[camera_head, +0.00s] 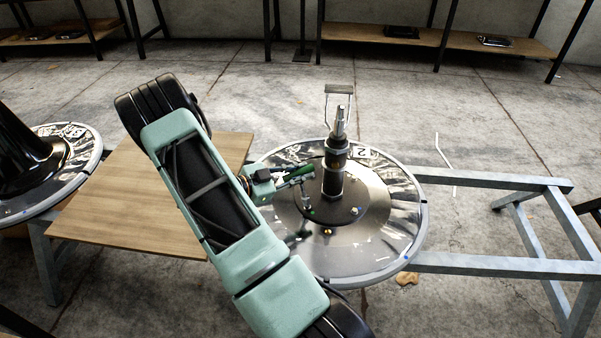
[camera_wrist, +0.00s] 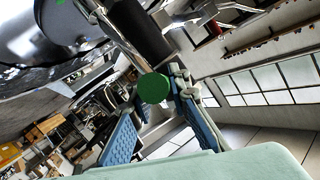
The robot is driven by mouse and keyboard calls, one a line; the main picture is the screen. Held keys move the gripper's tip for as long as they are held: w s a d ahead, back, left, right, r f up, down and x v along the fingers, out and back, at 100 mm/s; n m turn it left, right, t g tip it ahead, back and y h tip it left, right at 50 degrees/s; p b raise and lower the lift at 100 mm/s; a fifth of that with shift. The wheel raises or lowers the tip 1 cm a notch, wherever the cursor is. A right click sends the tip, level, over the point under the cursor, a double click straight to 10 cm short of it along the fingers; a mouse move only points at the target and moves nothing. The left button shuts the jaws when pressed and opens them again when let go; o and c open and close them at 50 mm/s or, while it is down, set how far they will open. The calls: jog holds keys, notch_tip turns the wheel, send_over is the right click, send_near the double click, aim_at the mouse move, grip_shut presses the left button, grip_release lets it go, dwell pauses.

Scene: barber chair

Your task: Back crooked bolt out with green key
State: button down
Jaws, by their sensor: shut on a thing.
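The round chair base (camera_head: 395,235) lies flat on a steel frame, with a dark upright column (camera_head: 334,175) at its middle. Small bolts sit around the column's flange, among them a yellowish one (camera_head: 327,231) and one at the right (camera_head: 355,210). I cannot tell which bolt is crooked. My gripper (camera_head: 293,177) is left of the column, above the disc. It is shut on the green key (camera_wrist: 153,88), whose round green end shows between the blue finger pads in the wrist view (camera_wrist: 157,100). The key's far end and any contact with a bolt are hidden.
A wooden board (camera_head: 120,205) lies left of the base, partly behind my arm. Another chair base (camera_head: 75,150) stands at the far left. Steel frame rails (camera_head: 500,263) extend to the right. Shelves (camera_head: 440,38) line the back. Concrete floor between is mostly open.

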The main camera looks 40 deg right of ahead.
jog(key=shift+s+d+f+b, duration=0.1)
jog(key=shift+f+b, duration=0.4)
jog(key=shift+f, duration=0.2)
dwell(0.5)
jog(key=shift+r+n+t+p, duration=0.15)
jog(key=shift+n+t+p, duration=0.45)
jog(key=shift+n+t, duration=0.4)
jog(key=shift+n+t+y, duration=0.4)
jog(key=shift+n+t, duration=1)
jog(key=shift+t, duration=0.5)
jog(key=shift+f+n+t+y+b, duration=0.2)
jog(key=shift+n+t+y+b, duration=0.6)
jog(key=shift+n+t, duration=0.95)
jog(key=shift+n+t+y, duration=0.5)
jog(key=shift+n+t, duration=0.05)
jog(key=shift+t, duration=0.1)
